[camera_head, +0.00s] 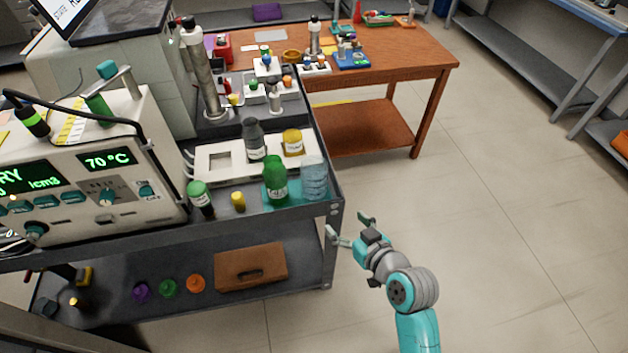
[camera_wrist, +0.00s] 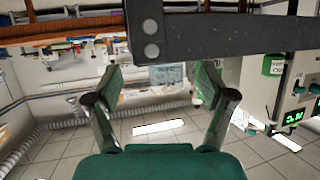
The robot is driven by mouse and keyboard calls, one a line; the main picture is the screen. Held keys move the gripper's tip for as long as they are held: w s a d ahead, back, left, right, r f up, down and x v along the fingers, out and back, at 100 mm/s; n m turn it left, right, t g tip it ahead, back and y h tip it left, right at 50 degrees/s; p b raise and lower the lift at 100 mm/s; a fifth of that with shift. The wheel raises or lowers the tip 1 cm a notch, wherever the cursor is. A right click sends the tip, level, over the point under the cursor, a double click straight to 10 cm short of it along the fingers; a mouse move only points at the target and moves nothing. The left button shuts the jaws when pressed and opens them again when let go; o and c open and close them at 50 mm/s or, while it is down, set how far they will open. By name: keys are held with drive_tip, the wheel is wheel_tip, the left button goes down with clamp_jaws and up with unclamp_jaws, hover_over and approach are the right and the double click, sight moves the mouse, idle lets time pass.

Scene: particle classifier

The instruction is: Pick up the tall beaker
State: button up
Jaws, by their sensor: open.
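A clear, pale blue beaker (camera_head: 314,178) stands upright at the front right corner of the grey cart's top. A green bottle (camera_head: 275,181) stands close to its left. My gripper (camera_head: 349,229) is open and empty, out past the cart's right front corner, lower right of the beaker and apart from it. The wrist view looks upside down; my open gripper's fingers (camera_wrist: 160,85) have a pale, see-through patch between them, and I cannot tell whether it is the beaker.
The cart's corner post (camera_head: 333,236) and dark edge bar (camera_wrist: 230,35) are close to my gripper. A white holder with a grey bottle (camera_head: 254,140) and yellow jar (camera_head: 293,143) stands behind the beaker. A wooden table (camera_head: 400,62) is farther back. The floor at right is clear.

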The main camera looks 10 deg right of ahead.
sight(314, 178)
drive_tip(key=w+r+n+y, duration=0.2)
drive_tip(key=w+r, duration=0.3)
drive_tip(key=w, duration=0.1)
drive_tip(key=shift+g, duration=0.3)
drive_tip(key=x, duration=1.1)
drive_tip(key=shift+a+f, duration=0.15)
drive_tip(key=shift+a, duration=0.15)
drive_tip(key=shift+s, duration=0.1)
drive_tip(key=c, duration=1.2)
drive_tip(key=shift+c, duration=0.2)
